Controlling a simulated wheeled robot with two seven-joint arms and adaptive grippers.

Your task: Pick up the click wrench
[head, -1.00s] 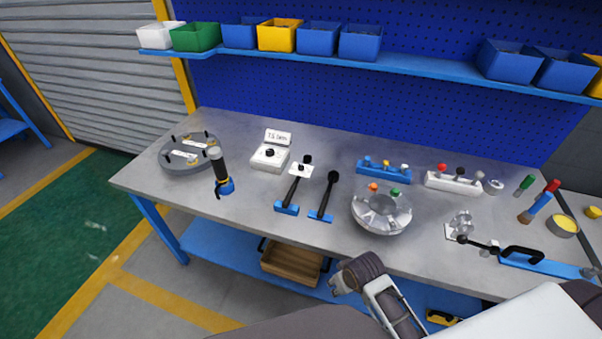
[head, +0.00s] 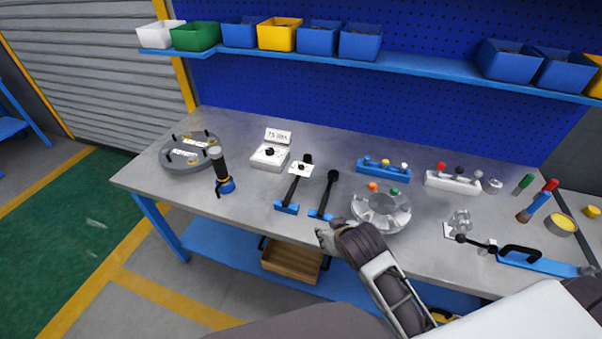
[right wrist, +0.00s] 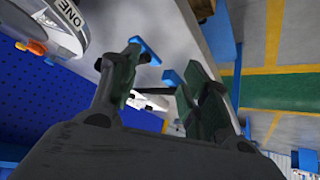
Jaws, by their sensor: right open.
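Two black long-handled wrench-like tools lie side by side on the grey bench, each with a blue block at its near end. The left one (head: 293,187) has a white tag near its far end; the right one (head: 328,190) has a round black head. I cannot tell which is the click wrench. My right gripper (head: 322,236) is open and empty at the bench's front edge, nearer me than both tools and apart from them. In the right wrist view its fingers (right wrist: 162,75) are spread, with blue blocks showing beyond them. My left gripper is not in view.
A silver flanged shell (head: 381,212) stands right of the tools, close to my right forearm. A black-and-blue tool (head: 220,172) stands upright at left, near a grey round plate (head: 190,152). A white display box (head: 270,156) is behind. A wooden crate (head: 290,262) sits below.

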